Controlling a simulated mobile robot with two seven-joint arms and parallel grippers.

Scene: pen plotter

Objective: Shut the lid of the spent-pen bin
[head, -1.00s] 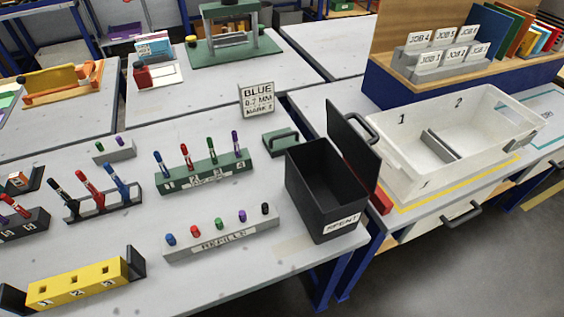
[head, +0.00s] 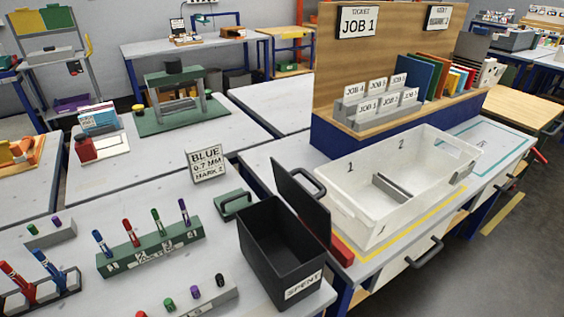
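The spent-pen bin (head: 262,262) is a black open-topped box with a white SPENT label, at the front right corner of the near table. Its black lid (head: 299,204) stands open, raised on the bin's right side and leaning outward a little. A black handle (head: 307,183) sticks out from the lid's outer face. The part of the bin's inside that shows looks empty. Neither of my grippers is in view.
A white two-compartment tray (head: 365,226) stands close to the right of the lid, with a red block (head: 341,250) between. A green pen rack (head: 150,252) and a sign (head: 207,164) stand left of the bin. The floor at right is clear.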

